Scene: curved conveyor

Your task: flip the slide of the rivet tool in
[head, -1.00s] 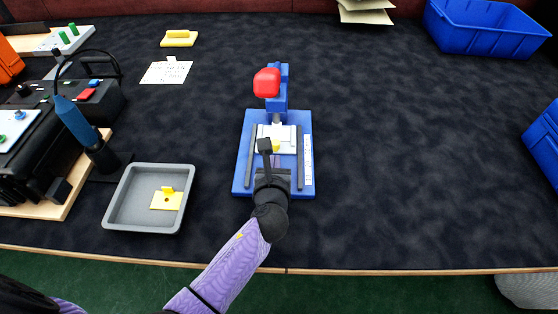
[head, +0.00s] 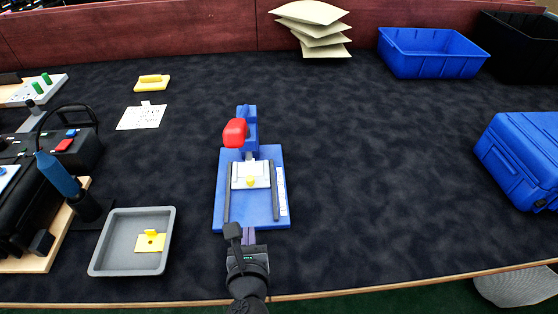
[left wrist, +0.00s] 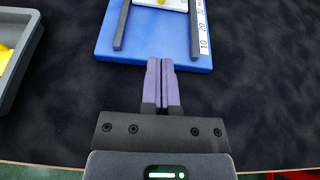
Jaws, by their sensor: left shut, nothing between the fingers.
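The rivet tool is a blue press with a red knob (head: 235,132) on a blue base plate (head: 262,210). My left gripper (head: 248,235) is just in front of the base's front edge, apart from the slide. In the left wrist view its purple fingers (left wrist: 161,85) are pressed together and empty, pointing at the blue base (left wrist: 150,45). My right gripper is not in view.
A grey tray (head: 98,262) with a yellow piece (head: 150,241) stands to the left, beside a blue-handled tool (head: 57,175) and black equipment. A blue case (head: 525,155) and a blue bin (head: 430,55) are to the right. The table right of the rivet tool is clear.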

